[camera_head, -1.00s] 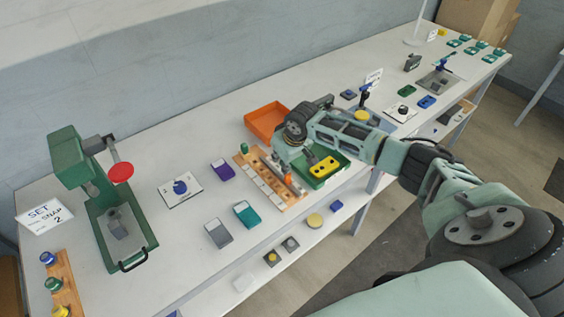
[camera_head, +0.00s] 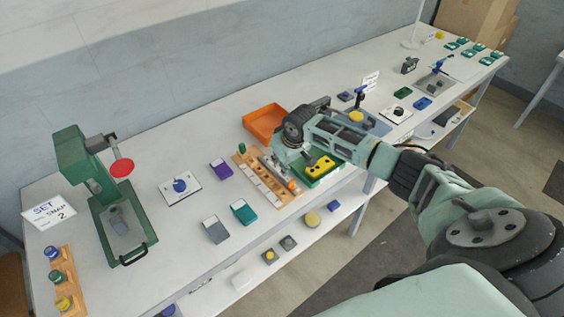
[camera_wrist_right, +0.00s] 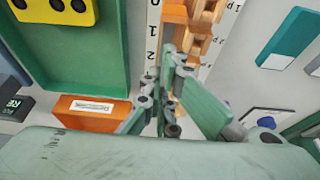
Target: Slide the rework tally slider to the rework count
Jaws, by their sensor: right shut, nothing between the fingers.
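The tally board (camera_head: 250,172) is a wooden board with white strips, on the bench between the teal block and the green tray. In the right wrist view its number strip (camera_wrist_right: 152,44) shows 0, 1 and 2, beside orange-brown wooden parts (camera_wrist_right: 200,28). An orange piece (camera_head: 292,185) shows near the board's front end; I cannot tell surely that it is the slider. My right gripper (camera_head: 279,168) is over the board. In the wrist view its fingers (camera_wrist_right: 175,58) are shut and empty, beside the wooden parts; contact is unclear. My left gripper is out of view.
A green tray (camera_wrist_right: 75,75) with a yellow holed block (camera_head: 320,167) stands right of the board. An orange bin (camera_head: 262,118) is behind. Teal (camera_head: 243,211), grey (camera_head: 215,230) and purple (camera_head: 221,168) blocks lie left. A green press (camera_head: 118,225) stands further left.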

